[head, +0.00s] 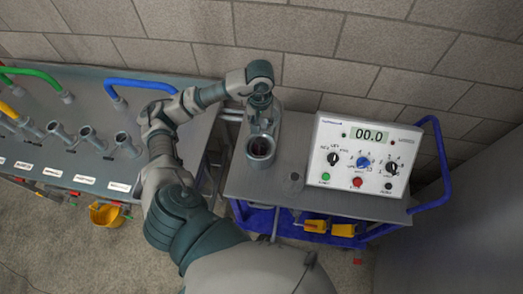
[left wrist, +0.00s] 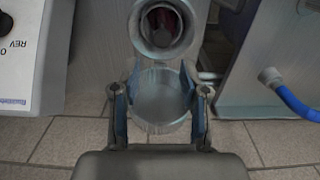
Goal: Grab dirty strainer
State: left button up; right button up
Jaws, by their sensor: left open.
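A grey metal strainer body with a round open mouth (head: 260,149) stands on the grey cart top; its inside is dark red. In the left wrist view the same flanged mouth (left wrist: 164,28) is at the top. My left gripper (head: 262,106) is above and just behind this mouth, pointing down. In the left wrist view my left gripper (left wrist: 160,92) is open, its fingers on either side of a pale grey round cup (left wrist: 161,100). I cannot tell whether they touch it, or whether this cup is the dirty strainer. My right gripper is not in view.
A white control box (head: 368,157) reading 00.0 stands on the cart (head: 315,199) right of the strainer body. A block wall (head: 330,45) runs close behind. Yellow parts hang under the cart.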

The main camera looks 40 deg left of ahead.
aim_at(258, 139)
pick_arm(q)
jog(key=f, duration=0.5)
jog(key=a+f, duration=0.1)
jog(key=f, duration=0.2)
jog(key=shift+f, duration=0.2)
jog(key=f, duration=0.5)
jog(key=shift+d+f, duration=0.1)
jog(key=shift+d, duration=0.25)
jog(key=shift+a, duration=0.25)
grip_shut()
jog(key=shift+d, duration=0.1)
